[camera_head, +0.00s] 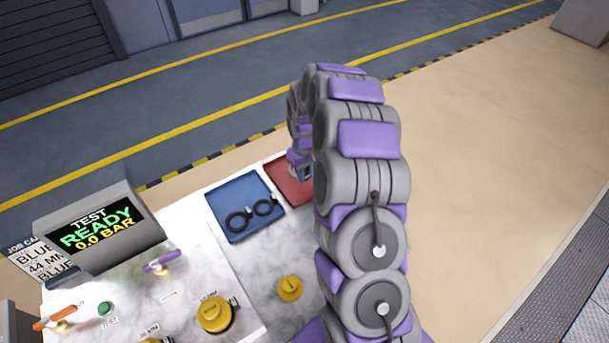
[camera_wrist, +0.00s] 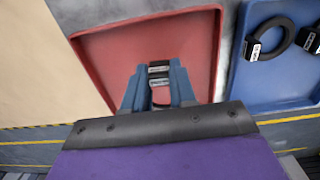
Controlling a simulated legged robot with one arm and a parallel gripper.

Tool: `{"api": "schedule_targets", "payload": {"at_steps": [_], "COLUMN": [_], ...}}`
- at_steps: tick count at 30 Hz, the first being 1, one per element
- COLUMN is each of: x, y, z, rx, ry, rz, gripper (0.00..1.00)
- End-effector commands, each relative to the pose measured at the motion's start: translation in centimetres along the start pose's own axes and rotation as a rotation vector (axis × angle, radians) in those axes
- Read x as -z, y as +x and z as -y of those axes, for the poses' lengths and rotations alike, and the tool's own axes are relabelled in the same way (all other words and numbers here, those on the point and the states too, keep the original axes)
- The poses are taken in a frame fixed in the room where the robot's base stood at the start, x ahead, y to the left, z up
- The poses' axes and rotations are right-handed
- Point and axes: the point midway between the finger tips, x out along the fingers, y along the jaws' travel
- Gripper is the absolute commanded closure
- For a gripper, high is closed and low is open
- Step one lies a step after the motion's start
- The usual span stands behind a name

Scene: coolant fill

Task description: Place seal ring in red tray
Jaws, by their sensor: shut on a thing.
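The red tray (camera_wrist: 110,58) fills the middle of the wrist view. In the head view the red tray (camera_head: 282,182) is partly hidden behind my arm. My gripper (camera_wrist: 159,78) is over the tray, with its blue fingers shut on a dark seal ring (camera_wrist: 159,70) that carries white labels. Most of the ring is hidden between the fingers. I cannot tell whether the ring touches the tray floor. In the head view my gripper (camera_head: 299,166) shows only in part at the red tray.
A blue tray (camera_head: 231,196) stands beside the red tray, with two black rings (camera_head: 249,214) in it. A yellow cap (camera_head: 290,288) and a larger yellow cap (camera_head: 215,314) are nearer on the bench. A display (camera_head: 100,228) reading TEST READY 0.0 BAR stands at the left.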

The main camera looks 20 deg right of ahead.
Motion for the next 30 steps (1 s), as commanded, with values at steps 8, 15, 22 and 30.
{"api": "schedule_targets", "payload": {"at_steps": [8, 15, 22, 30], "x": [2.0, 2.1, 2.2, 2.2], "y": [0.4, 2.4, 3.8, 3.8], "z": [-1.4, -1.3, -1.3, -1.3], "rx": [0.003, 0.002, 0.001, 0.001], "ry": [0.002, 0.001, 0.001, 0.001], "rz": [0.000, 0.000, -0.002, -0.002], "gripper": [1.00, 1.00, 1.00, 0.69]}}
